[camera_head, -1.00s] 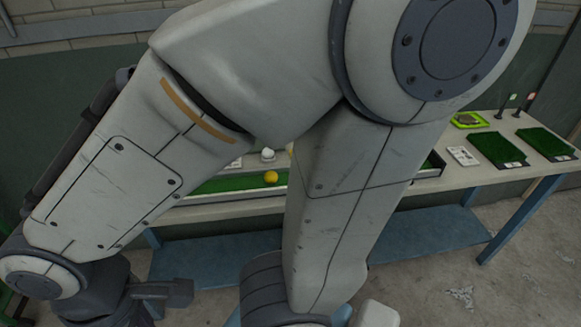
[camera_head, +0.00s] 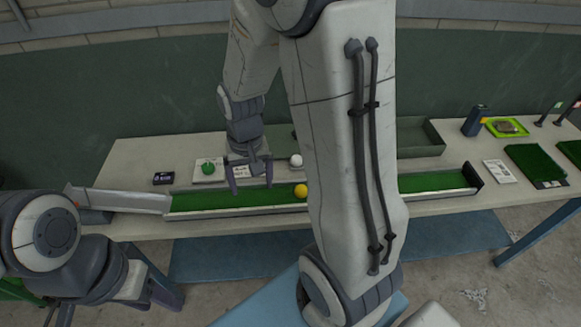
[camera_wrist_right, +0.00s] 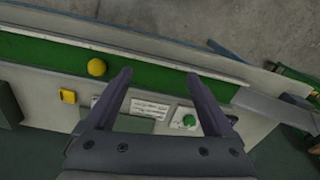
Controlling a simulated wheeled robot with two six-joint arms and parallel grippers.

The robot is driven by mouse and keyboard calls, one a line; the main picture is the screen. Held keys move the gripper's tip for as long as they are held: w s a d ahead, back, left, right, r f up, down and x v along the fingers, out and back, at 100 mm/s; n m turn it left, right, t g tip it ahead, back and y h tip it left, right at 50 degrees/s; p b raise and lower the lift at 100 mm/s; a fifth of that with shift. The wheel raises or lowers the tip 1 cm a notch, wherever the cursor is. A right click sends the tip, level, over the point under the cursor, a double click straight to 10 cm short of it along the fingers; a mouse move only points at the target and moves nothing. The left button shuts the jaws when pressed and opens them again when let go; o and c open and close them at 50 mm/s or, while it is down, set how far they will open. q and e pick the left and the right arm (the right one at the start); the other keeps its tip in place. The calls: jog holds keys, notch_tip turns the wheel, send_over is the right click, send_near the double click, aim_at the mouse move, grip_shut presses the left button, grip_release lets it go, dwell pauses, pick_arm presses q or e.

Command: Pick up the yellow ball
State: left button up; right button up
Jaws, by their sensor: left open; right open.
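The yellow ball (camera_head: 300,190) lies on the green turf strip of a long, low channel (camera_head: 240,199) on the bench. It also shows in the right wrist view (camera_wrist_right: 97,67), to the left of the left finger. My right gripper (camera_head: 251,187) points down over the channel, left of the ball in the head view. Its fingers are apart, with nothing between them, and it also shows in the right wrist view (camera_wrist_right: 158,75). My left gripper (camera_head: 140,290) is low at the left, in front of the bench, and its fingers are hard to make out.
A white ball (camera_head: 296,160) sits behind the channel. A green round object (camera_head: 208,167) on a white plate and a black box (camera_head: 163,178) stand to the left. A metal ramp (camera_head: 120,199) meets the channel's left end. My right arm hides part of the bench.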

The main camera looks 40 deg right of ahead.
jog(key=d+f+m+p, duration=0.3)
jog(key=d+m, duration=0.3)
jog(key=d, duration=0.8)
send_over(301, 191)
jog(key=f, duration=0.5)
jog(key=shift+w+d+p, duration=0.25)
jog(key=shift+d+p, duration=0.05)
jog(key=shift+w+d+f+p, duration=0.1)
jog(key=shift+f+p, duration=0.4)
jog(key=shift+f, duration=0.65)
jog(key=shift+w+f+p, duration=0.1)
jog(key=shift+f+p, duration=0.4)
jog(key=shift+f, duration=1.15)
pick_arm(q)
notch_tip(301, 191, up, 7)
pick_arm(e)
grip_shut()
pick_arm(q)
jog(key=shift+s, duration=0.1)
pick_arm(e)
jog(key=shift+r, duration=0.1)
